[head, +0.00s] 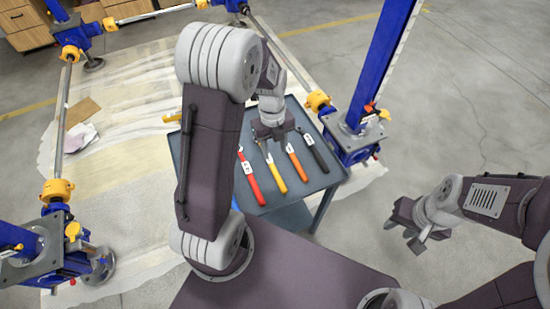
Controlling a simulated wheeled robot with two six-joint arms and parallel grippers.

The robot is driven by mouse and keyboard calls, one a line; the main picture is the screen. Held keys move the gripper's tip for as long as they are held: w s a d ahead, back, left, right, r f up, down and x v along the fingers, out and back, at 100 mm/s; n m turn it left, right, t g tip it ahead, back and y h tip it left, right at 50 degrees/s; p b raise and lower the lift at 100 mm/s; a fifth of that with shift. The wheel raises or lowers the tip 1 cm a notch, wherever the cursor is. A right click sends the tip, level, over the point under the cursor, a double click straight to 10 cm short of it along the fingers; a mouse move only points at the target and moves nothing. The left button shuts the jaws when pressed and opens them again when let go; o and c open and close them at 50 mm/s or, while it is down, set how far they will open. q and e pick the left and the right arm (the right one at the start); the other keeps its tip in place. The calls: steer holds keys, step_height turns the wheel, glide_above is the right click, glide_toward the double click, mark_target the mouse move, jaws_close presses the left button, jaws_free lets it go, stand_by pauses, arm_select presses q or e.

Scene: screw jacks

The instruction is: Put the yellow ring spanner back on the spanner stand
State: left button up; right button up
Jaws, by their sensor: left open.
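The yellow spanner (277,178) lies on the grey trolley top (325,183), between a red spanner (250,178) and an orange one (297,165). Its upper end is close to my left gripper (267,136), which is over the trolley, pointing down. That gripper is open; whether its fingers touch the spanner I cannot tell. My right gripper (403,236) is open and empty, off to the right above the floor. I cannot make out a spanner stand; my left arm hides the left part of the trolley.
A black-handled spanner (313,151) lies right of the orange one. A blue jack post (377,65) stands just beyond the trolley's right corner. Jack frames with yellow collars (56,190) stand left and behind. A small yellow piece (172,117) shows left of my arm. Floor at right is clear.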

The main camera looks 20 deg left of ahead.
arm_select(q)
steer(key=s+d+r+n+t, duration=0.1)
steer(key=s+n, duration=0.4)
steer(key=n, duration=0.8)
steer(key=s+d+r+n, duration=0.1)
steer(key=s+n, duration=0.3)
steer(key=n, duration=0.9)
steer(key=shift+s+d+r+t, duration=0.3)
steer(key=shift+s+d+t, duration=0.1)
steer(key=shift+d, duration=0.3)
steer(key=shift+r, duration=0.1)
